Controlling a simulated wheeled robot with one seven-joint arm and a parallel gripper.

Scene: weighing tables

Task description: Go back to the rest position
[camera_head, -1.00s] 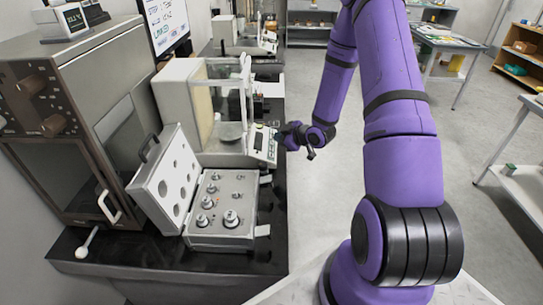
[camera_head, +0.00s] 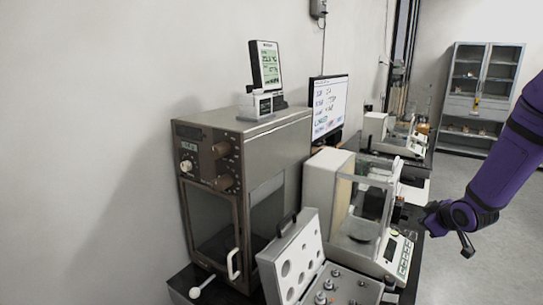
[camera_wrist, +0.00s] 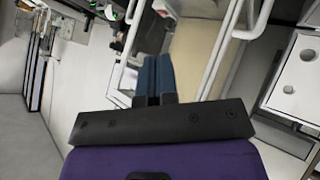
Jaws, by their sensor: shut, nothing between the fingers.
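My gripper (camera_head: 466,243) is at the right of the head view, at the end of my purple arm. It hangs in the air by the right side of the analytical balance (camera_head: 319,196) and appears clear of it. In the wrist view the two blue fingers of my gripper (camera_wrist: 154,72) are together with nothing between them. Behind them is the balance's glass weighing chamber with its white frame (camera_wrist: 222,55).
A brown oven (camera_head: 215,214) stands at left with a small display (camera_head: 265,66) on top. An open weight case (camera_head: 292,262) sits in front of the balance. A monitor (camera_head: 329,107) and a second balance (camera_head: 399,138) stand farther back. Open floor (camera_head: 475,275) lies at right.

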